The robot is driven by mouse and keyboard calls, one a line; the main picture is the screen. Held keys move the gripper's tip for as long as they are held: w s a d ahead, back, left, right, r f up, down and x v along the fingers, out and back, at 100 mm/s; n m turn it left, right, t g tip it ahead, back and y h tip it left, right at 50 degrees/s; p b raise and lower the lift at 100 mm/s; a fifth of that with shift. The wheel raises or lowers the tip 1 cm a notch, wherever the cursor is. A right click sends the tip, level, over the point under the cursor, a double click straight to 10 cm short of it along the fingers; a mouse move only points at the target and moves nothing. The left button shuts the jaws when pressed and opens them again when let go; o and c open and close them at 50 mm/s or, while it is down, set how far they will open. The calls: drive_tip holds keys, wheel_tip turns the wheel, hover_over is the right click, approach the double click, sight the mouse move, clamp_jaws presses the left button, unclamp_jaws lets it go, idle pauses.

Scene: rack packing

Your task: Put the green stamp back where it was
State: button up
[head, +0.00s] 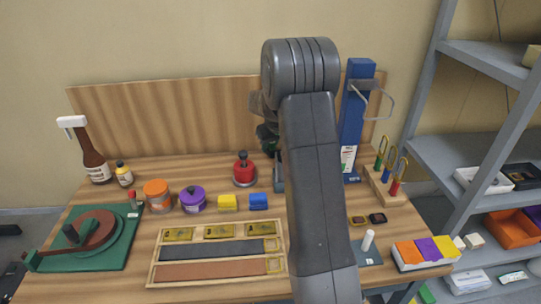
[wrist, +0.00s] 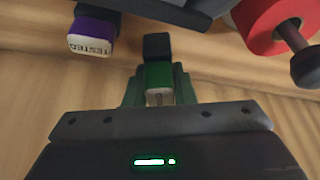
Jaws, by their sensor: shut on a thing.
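My gripper (wrist: 158,88) is shut on the green stamp (wrist: 158,75), which shows between the green-tinted fingers in the wrist view. A pale end of the stamp faces the camera, and a dark block (wrist: 157,46) shows just beyond it. A purple stamp (wrist: 92,32) with a white face reading "TESTED" hangs at a dark bar (wrist: 160,8) at the upper left. I cannot tell whether the green stamp touches that bar. In the head view my arm hides most of the gripper and the spot behind it.
A red pot with a dark knob (head: 244,170) stands left of my arm. Yellow (head: 227,202) and blue (head: 258,201) blocks, a purple tin (head: 192,200) and a wooden tray (head: 153,262) lie nearer. A tall blue post (head: 353,115) stands close on the right.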

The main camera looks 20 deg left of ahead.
sight(270, 154)
drive_tip(key=shift+f+p, duration=0.3)
drive_tip(key=shift+f, duration=1.85)
drive_tip(key=shift+f, duration=0.25)
drive_tip(key=o, duration=0.8)
drive_tip(key=shift+r, duration=0.1)
drive_tip(key=shift+r, duration=0.3)
drive_tip(key=b+v, duration=0.1)
drive_tip(key=v, duration=1)
drive_tip(key=shift+d+r+b, duration=0.15)
drive_tip(key=shift+r+b, duration=0.2)
